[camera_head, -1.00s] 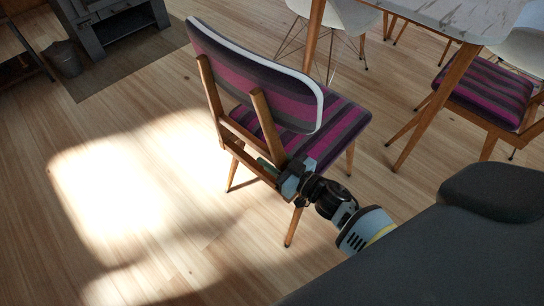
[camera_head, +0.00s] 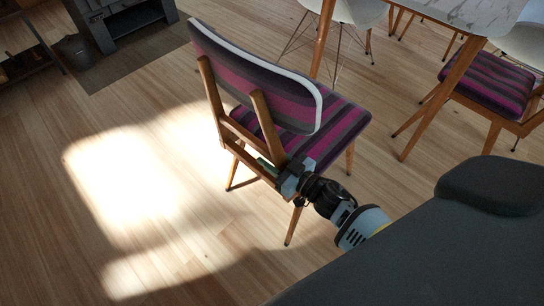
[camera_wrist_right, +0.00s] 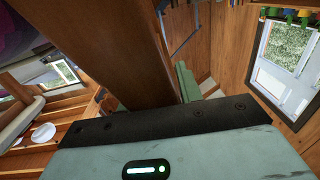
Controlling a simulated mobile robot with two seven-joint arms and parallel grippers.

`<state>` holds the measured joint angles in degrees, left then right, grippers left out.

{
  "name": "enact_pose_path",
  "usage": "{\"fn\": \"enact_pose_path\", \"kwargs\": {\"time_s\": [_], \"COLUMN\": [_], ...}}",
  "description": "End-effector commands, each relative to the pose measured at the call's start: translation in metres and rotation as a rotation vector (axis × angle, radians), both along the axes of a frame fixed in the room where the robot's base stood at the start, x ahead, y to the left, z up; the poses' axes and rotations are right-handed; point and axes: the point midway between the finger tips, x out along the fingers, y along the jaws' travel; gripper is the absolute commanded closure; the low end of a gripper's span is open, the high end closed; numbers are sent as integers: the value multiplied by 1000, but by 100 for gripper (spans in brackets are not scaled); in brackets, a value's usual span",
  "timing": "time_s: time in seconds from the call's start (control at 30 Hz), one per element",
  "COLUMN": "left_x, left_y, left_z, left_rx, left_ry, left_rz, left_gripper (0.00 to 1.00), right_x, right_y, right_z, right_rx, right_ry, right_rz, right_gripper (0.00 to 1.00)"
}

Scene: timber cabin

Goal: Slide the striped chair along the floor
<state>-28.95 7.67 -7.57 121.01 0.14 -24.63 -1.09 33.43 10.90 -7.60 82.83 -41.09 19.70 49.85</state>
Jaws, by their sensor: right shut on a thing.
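The striped chair (camera_head: 262,85) stands upright on the floor at the centre of the head view, with its purple-and-grey striped back towards me. My right gripper (camera_head: 279,172) is shut on the wooden frame low at the rear of this chair, just below seat height. The exact grip is partly hidden by the gripper body. In the right wrist view, a brown wooden post of the chair (camera_wrist_right: 112,42) runs close in front of the gripper, with a green finger (camera_wrist_right: 186,82) beside it. My left gripper is not in view.
A marble-topped table (camera_head: 450,14) stands behind at the right, its leg close to the chair's right side. A second striped chair (camera_head: 488,86) and a white chair (camera_head: 347,16) are by it. A dark stove (camera_head: 125,22) and bucket (camera_head: 74,50) stand far left. Floor (camera_head: 130,200) at left is clear.

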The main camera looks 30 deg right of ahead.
Motion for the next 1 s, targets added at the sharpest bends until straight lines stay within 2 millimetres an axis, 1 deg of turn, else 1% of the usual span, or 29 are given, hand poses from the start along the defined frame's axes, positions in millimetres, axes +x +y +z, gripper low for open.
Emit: {"fn": "enact_pose_path", "kwargs": {"time_s": [0.03,0.43,0.47,0.63,0.67,0.9,1.0], "left_x": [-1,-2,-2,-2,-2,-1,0], "left_y": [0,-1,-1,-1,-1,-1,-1], "left_z": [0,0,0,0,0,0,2], "left_rx": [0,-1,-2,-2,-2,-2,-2], "left_ry": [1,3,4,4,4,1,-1], "left_rz": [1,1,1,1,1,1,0], "left_gripper": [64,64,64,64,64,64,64], "right_x": [-2,-2,-2,-2,-2,-1,-5], "right_y": [6,6,6,4,4,2,0], "right_z": [-1,-1,-1,-1,-1,0,0], "right_rx": [14,14,14,9,8,3,3], "right_ry": [3,2,2,1,2,0,1], "right_rz": [11,11,11,8,7,4,3], "right_gripper": [100,100,63,41,39,39,39]}}
